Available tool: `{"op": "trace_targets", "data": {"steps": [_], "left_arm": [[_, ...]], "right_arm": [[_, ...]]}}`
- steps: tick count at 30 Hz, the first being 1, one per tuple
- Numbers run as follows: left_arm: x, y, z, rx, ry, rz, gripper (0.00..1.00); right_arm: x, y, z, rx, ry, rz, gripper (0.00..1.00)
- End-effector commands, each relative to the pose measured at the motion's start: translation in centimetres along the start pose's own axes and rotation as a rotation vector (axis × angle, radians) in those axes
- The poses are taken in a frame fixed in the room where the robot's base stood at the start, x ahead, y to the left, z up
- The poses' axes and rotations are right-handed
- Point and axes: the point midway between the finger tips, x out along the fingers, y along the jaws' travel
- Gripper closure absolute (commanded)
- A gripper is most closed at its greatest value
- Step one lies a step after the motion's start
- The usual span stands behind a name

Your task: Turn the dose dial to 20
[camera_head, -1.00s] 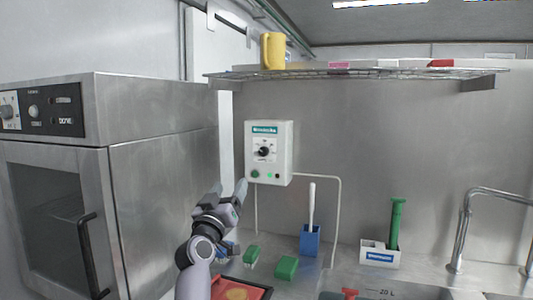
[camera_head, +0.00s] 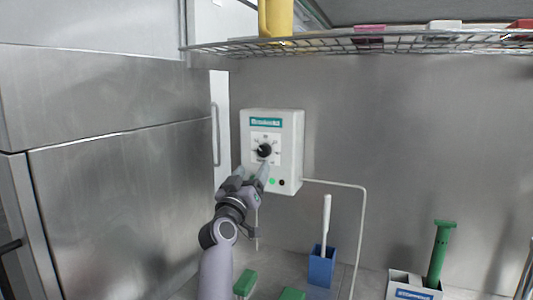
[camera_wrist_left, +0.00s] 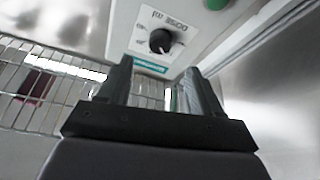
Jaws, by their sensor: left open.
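The dose dial (camera_head: 264,150) is a black knob on a white plate on the front of a white wall box (camera_head: 290,150) with a green label. Its pointer and scale are too small to read in the head view. In the wrist view the dial (camera_wrist_left: 160,41) lies just beyond and between my fingertips, with "DOSE ml" lettering beside it. My left gripper (camera_head: 253,171) is open and empty, just below and in front of the dial, apart from it as far as I can tell. It also shows in the left wrist view (camera_wrist_left: 159,70). My right gripper is out of view.
A wire shelf (camera_head: 360,42) with a yellow jug (camera_head: 276,18) hangs above the box. A steel oven (camera_head: 120,190) stands left. A cable (camera_head: 362,230) runs down the wall. Below are a blue holder (camera_head: 321,267) and green-handled tool (camera_head: 440,255). Small lights sit under the dial.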

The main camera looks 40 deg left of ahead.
Motion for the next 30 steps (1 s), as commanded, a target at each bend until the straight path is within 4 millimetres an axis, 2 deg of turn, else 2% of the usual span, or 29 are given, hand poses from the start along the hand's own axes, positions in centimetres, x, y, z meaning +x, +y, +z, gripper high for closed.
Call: {"op": "trace_targets", "data": {"steps": [7,21,30], "left_arm": [[0.6,0.0,-0.1,0.000,0.000,0.000,0.35],[5.9,0.0,-0.1,0.000,0.000,0.000,0.35],[7.2,0.0,-0.1,0.000,0.001,0.000,0.35]], "right_arm": [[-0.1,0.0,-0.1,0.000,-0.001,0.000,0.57],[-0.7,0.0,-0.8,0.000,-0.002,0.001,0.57],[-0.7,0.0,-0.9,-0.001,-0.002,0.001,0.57]]}}
